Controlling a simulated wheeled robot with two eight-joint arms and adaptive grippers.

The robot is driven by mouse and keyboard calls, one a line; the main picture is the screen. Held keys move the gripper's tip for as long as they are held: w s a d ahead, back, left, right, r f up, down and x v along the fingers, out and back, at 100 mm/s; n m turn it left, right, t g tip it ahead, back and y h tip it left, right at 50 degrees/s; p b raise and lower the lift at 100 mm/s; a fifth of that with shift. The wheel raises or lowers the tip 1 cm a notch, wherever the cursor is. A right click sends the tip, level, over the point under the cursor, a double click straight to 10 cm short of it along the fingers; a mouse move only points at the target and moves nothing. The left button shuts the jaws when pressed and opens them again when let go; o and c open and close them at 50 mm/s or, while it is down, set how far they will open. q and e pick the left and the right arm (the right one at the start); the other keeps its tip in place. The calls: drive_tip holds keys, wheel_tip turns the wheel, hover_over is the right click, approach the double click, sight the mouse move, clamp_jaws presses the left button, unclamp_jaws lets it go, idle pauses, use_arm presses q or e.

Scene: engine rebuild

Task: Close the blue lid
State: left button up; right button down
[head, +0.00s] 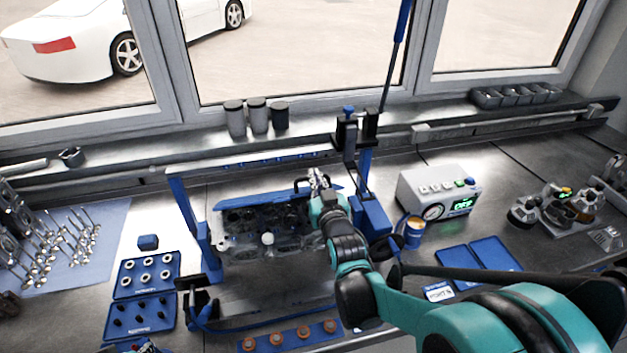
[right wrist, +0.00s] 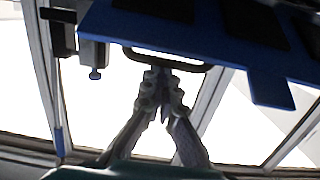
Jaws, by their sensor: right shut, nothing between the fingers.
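The blue lid (head: 262,195) shows in the head view as a narrow strip along the far side of the engine block (head: 262,225), raised, with the block's top uncovered. The lid's black handle (head: 299,182) sits near its right end. My right gripper (head: 318,180) is shut and empty, at the handle. In the right wrist view the lid (right wrist: 190,27) spans the top, and the right gripper's fingertips (right wrist: 162,80) overlap the handle (right wrist: 190,62). I cannot tell whether they touch it. My left gripper is not in view.
Blue posts (head: 192,225) of a frame stand beside the block. Blue trays of small parts (head: 140,318) lie at the left. Grey canisters (head: 257,115) stand on the sill.

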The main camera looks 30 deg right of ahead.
drive_tip(key=shift+s+a+f+t+b, duration=0.2)
drive_tip(key=shift+s+f+t+b, duration=0.55)
drive_tip(key=shift+b, duration=0.85)
drive_tip(key=s+f+b, duration=0.1)
drive_tip(key=f+b, duration=0.1)
drive_tip(key=b, duration=0.1)
drive_tip(key=s+f+t+b, duration=0.1)
drive_tip(key=f+b, duration=0.1)
drive_tip(key=b, duration=0.1)
drive_tip(key=s+a+f+t+h+b, duration=0.1)
drive_tip(key=f+b, duration=0.1)
drive_tip(key=b, duration=0.2)
drive_tip(key=shift+s+t, duration=0.25)
drive_tip(key=shift+s+f+b, duration=0.2)
drive_tip(key=shift+f+b, duration=0.55)
drive_tip(key=shift+b, duration=0.1)
drive_tip(key=shift+s+f, duration=0.2)
